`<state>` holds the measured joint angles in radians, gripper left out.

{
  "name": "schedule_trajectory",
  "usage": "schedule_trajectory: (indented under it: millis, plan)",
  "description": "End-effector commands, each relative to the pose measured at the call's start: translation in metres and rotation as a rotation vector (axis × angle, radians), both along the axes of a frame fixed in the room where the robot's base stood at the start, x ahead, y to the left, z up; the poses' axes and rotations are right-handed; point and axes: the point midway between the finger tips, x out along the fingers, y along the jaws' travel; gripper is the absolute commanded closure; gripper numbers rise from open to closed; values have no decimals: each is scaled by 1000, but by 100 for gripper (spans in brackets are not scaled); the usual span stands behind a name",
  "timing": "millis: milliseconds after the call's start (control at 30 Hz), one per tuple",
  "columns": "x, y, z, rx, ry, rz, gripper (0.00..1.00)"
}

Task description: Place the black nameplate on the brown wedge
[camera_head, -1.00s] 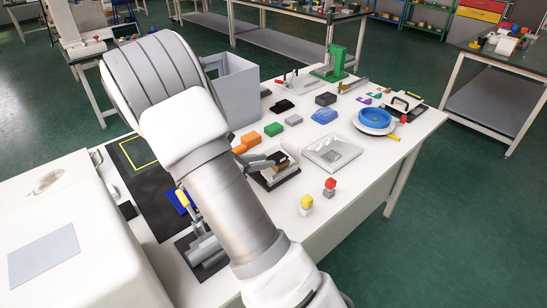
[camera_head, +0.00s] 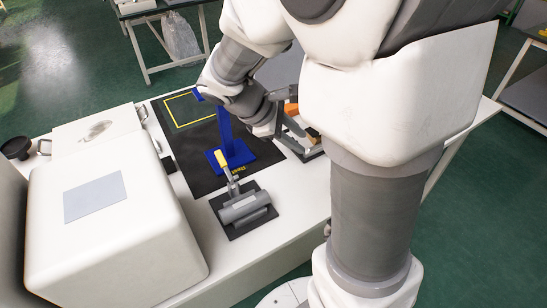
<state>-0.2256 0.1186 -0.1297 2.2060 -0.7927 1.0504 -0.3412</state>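My gripper (camera_head: 268,122) is at the end of the bent grey arm, low over the table beside a grey and black device. Its fingers are not clear, so I cannot tell whether it is open or holds anything. A small brown piece (camera_head: 312,133), possibly the brown wedge, shows at the device's right end, partly hidden behind my arm. I cannot make out the black nameplate; my arm covers much of the table's right part.
A blue stand (camera_head: 226,135) with an upright post is on the black mat (camera_head: 190,150), close left of my gripper. A grey device (camera_head: 245,207) with a yellow handle sits in front. A large white machine (camera_head: 110,215) fills the left. An orange block (camera_head: 291,109) is behind my gripper.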

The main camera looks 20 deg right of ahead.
Motion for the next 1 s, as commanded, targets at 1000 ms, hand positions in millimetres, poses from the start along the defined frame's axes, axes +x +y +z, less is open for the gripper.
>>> schedule_trajectory:
  millis: [1000]
  plan:
    - [-121,107,90,856,-752,-728,66]
